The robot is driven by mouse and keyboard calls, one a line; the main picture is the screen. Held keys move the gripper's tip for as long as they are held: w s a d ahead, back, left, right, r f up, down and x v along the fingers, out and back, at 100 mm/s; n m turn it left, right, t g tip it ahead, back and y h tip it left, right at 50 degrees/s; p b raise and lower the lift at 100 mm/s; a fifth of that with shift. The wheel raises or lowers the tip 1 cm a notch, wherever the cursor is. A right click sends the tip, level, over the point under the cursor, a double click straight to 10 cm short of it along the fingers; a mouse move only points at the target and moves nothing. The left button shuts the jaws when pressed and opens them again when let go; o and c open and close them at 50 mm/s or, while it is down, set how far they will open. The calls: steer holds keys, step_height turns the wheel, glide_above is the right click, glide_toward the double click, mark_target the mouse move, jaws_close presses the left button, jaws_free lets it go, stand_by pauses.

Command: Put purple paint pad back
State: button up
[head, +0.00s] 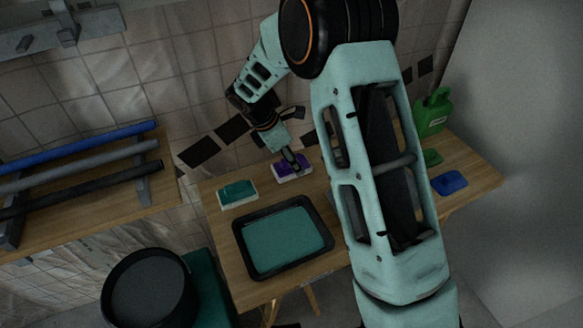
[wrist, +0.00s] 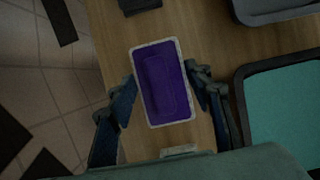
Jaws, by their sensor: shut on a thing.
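The purple paint pad (head: 283,171) is a purple block with a pale rim, at the back of the wooden table near the tiled wall. In the wrist view the purple paint pad (wrist: 164,84) fills the space between my two fingers, its long sides facing them. My gripper (head: 292,160) points down at the pad and is shut on it; it also shows in the wrist view (wrist: 163,90). Whether the pad touches the table or is slightly raised, I cannot tell.
A teal pad (head: 237,191) lies to the left and a black tray with teal paint (head: 243,262) in front. A green jug (head: 432,112) and a blue pad (head: 449,183) are on the right. A rack of bars (head: 80,160) stands left. My arm hides part of the table.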

steer(key=shift+w+f, duration=0.15)
steer(key=shift+f, duration=0.8)
steer(key=shift+w+f, duration=0.15)
steer(key=shift+f, duration=0.75)
steer(key=shift+f+b, duration=0.15)
steer(key=shift+b, duration=0.15)
steer(key=o, duration=1.2)
steer(key=shift+a+r, duration=0.1)
steer(key=shift+r, duration=0.2)
steer(key=p+v, duration=0.1)
steer(key=v, duration=1)
steer(key=shift+a+r, duration=0.15)
steer(key=shift+r, duration=0.2)
steer(key=shift+p, duration=0.3)
